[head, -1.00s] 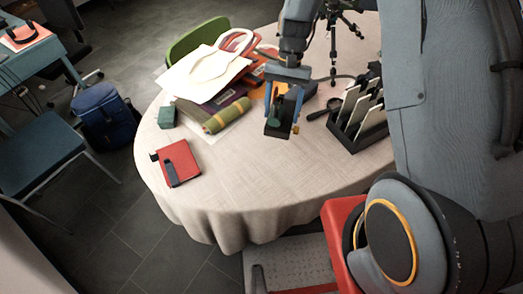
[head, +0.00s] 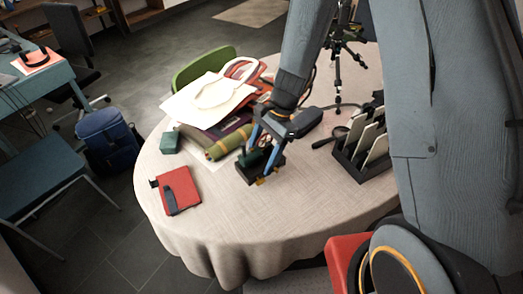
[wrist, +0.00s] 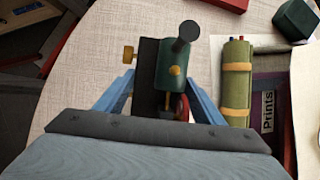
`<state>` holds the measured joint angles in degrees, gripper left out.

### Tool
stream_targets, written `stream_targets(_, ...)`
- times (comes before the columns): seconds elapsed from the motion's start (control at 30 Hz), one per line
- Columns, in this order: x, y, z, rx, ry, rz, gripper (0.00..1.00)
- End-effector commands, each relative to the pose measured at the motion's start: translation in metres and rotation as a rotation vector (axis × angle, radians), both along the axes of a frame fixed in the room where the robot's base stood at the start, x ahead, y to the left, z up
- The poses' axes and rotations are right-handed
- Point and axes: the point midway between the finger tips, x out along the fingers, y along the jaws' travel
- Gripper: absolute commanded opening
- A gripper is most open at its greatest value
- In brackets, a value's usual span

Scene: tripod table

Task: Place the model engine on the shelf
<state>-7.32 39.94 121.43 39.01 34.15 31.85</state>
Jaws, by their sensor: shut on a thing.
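The model engine (head: 262,163) is a small dark green and black machine with brass knobs. It is at my gripper's fingertips over the round table (head: 228,222); I cannot tell whether its base touches the cloth. My gripper (head: 264,146) points down with its blue fingers shut on the engine. In the wrist view the engine (wrist: 175,78) sits between the blue fingers of my gripper (wrist: 160,95), with part of a red wheel showing low on its right. A brown wooden shelf unit (head: 143,15) is partly in view at the far top left; I cannot tell if it is the task's shelf.
Left of the engine are a green and yellow roll (head: 228,143), papers and bags (head: 208,98), and a teal box (head: 170,142). A red notebook (head: 180,190) lies front left. A black rack (head: 362,150) and tripod (head: 337,65) stand right. The table's front is clear.

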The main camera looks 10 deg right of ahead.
Motion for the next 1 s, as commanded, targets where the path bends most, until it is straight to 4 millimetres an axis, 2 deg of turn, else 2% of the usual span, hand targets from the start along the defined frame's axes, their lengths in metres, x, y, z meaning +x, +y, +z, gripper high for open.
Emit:
stream_targets(0.17, 0.001, 0.0, -0.008, 0.0, -0.001, 0.0, 0.04)
stream_targets(0.5, 0.0, 0.0, -0.042, 0.0, 0.0, 0.001, 0.04)
stream_targets(1.0, 0.001, 0.0, -0.049, 0.001, -0.002, 0.0, 0.04)
